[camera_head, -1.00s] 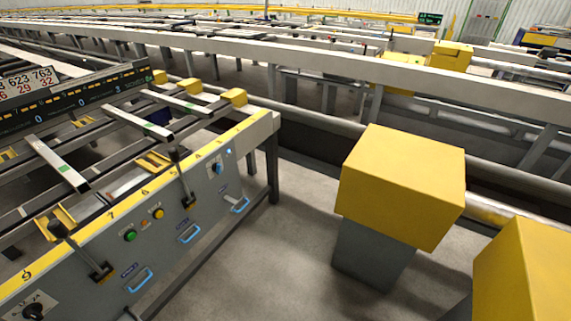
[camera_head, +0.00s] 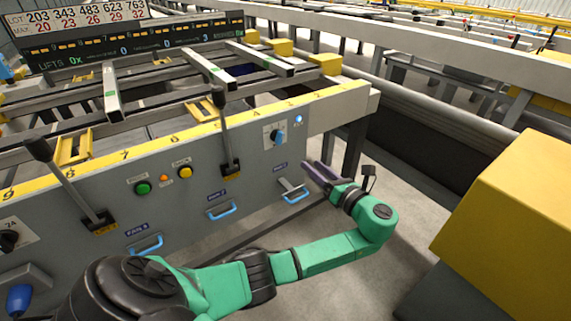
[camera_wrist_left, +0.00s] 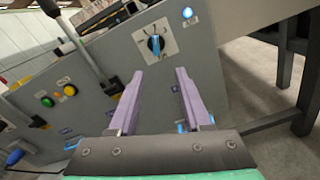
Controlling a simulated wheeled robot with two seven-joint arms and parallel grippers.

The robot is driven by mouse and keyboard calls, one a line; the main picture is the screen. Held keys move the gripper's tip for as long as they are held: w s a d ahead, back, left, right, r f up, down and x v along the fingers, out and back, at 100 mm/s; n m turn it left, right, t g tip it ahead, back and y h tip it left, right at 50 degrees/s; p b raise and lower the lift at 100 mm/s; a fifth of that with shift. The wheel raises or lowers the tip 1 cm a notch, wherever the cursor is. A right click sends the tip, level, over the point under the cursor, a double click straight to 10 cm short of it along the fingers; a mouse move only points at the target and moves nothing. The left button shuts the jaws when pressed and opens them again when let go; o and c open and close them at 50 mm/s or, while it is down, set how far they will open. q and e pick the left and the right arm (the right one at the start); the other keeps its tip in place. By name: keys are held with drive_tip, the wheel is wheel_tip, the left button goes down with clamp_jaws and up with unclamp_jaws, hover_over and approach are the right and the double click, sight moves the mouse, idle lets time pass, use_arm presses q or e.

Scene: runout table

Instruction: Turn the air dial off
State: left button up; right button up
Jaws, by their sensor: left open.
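The dial (camera_head: 277,135) sits on a white plate near the right end of the grey panel, just left of a lit blue lamp (camera_head: 298,119). Its blue handle stands roughly upright; the small markings are not legible. In the left wrist view the dial (camera_wrist_left: 155,43) lies beyond the fingertips, a little left of the middle between them. My left gripper (camera_head: 318,173) is open and empty, below and right of the dial and apart from it. Its two purple fingers (camera_wrist_left: 158,85) show spread in the left wrist view. My right gripper is not in view.
Blue drawer-like handles (camera_head: 296,195) line the panel's lower part, one close to my left gripper. A black-knobbed lever (camera_head: 225,130) stands left of the dial. Green (camera_head: 143,188) and yellow (camera_head: 185,172) buttons sit farther left. A yellow box (camera_head: 515,220) stands at right.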

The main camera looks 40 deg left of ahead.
sight(282, 138)
use_arm(q)
drive_tip(key=x, duration=0.4)
drive_tip(key=b+x, duration=0.1)
drive_tip(key=x, duration=0.4)
drive_tip(key=r+x, duration=0.1)
drive_tip(key=x, duration=0.4)
drive_tip(key=shift+s+a+b, duration=0.25)
drive_tip(key=shift+a+b, duration=0.05)
drive_tip(key=shift+b, duration=0.1)
clamp_jaws()
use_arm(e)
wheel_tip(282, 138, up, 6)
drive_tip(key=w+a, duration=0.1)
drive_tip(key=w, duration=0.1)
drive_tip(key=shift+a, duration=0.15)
